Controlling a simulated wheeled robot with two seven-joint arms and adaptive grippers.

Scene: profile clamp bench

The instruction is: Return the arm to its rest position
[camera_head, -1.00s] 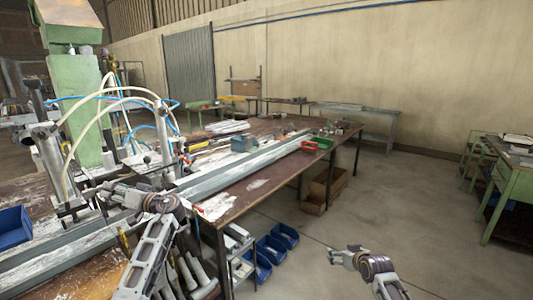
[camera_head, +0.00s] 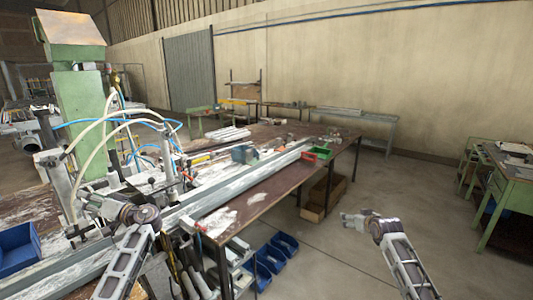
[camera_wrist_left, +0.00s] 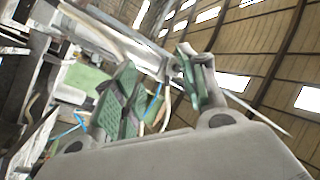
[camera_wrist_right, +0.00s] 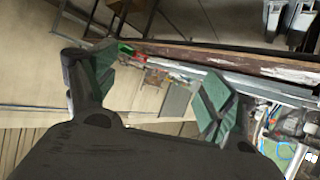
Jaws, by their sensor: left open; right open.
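In the head view my left gripper (camera_head: 92,204) is at the left, over the near side of the bench by the clamp station. In the left wrist view its green-padded fingers (camera_wrist_left: 160,95) stand apart with nothing between them. My right gripper (camera_head: 352,219) hangs over open floor to the right of the bench. In the right wrist view its green-padded fingers (camera_wrist_right: 150,95) are wide apart and empty. The long grey profile (camera_head: 215,192) lies along the bench (camera_head: 262,195).
The clamp station with hoses and a green column (camera_head: 80,120) stands close to my left gripper. Blue bins (camera_head: 270,256) sit under the bench, and another blue bin (camera_head: 18,248) is at far left. A green table (camera_head: 510,185) stands right; floor between is clear.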

